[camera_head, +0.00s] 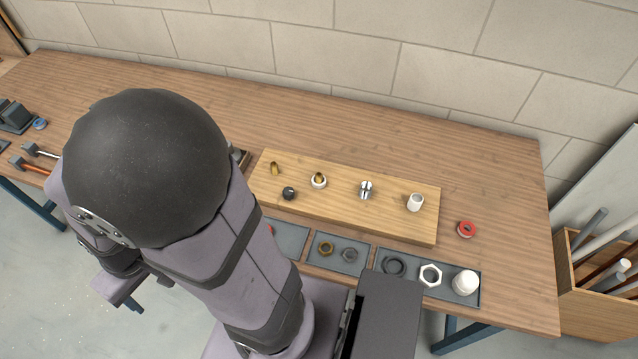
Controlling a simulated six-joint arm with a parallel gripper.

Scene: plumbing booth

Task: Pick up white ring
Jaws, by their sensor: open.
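A white ring (430,275) with a hexagonal outline and an open middle lies in the grey tray (412,289) at the front right of the bench. It sits between a dark ring (393,266) on its left and a white cap-like piece (466,282) on its right. Another white ring-like piece (318,186) is around the base of a brass fitting on the wooden board. My gripper does not show; my arm fills the left middle of the view, and nothing covers the ring in the tray.
The wooden board (340,212) holds several fittings, including a white cylinder (415,202). The bench (500,195) is clear behind the board.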

